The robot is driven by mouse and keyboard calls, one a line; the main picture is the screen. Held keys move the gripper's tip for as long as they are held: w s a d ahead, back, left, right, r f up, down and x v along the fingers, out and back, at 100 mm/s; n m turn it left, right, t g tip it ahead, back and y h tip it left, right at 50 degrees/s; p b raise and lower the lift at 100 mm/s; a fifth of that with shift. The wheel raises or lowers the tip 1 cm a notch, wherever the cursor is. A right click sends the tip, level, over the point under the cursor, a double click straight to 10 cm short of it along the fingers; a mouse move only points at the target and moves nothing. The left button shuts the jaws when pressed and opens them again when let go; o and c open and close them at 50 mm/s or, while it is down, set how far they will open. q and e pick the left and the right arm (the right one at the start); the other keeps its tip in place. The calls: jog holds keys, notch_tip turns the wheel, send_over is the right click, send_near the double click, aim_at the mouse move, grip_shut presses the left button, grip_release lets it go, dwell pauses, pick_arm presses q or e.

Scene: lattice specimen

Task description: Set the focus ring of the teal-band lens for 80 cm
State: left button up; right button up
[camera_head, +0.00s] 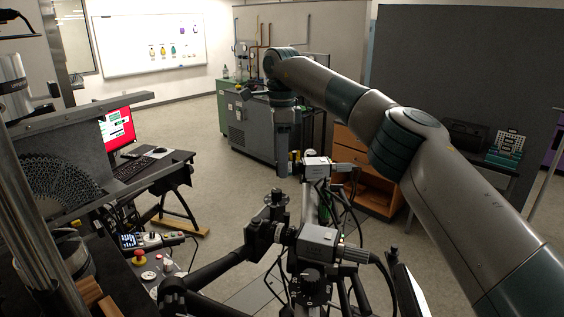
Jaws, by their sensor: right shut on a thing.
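My right arm comes in from the right, bends at its elbow and reaches its wrist near the picture's middle. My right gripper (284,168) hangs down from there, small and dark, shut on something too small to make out. A small boxy grey camera (317,167) is just right of the gripper. A second, nearer grey camera (319,243) sits on a black mount in the foreground. I cannot make out a teal band, a focus ring or its scale on either one. My left gripper is not in view.
Black rig bars (222,268) and loose cables cross the foreground. A control panel with a red button (139,256) is at the lower left, below a desk with a monitor (117,128). An orange-brown cabinet (372,190) stands behind the cameras. Open floor (225,180) lies left of the gripper.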

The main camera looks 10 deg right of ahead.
jog(key=o, duration=1.1)
jog(key=shift+w+r, duration=0.15)
jog(key=shift+r, duration=2.85)
jog(key=shift+f, duration=0.1)
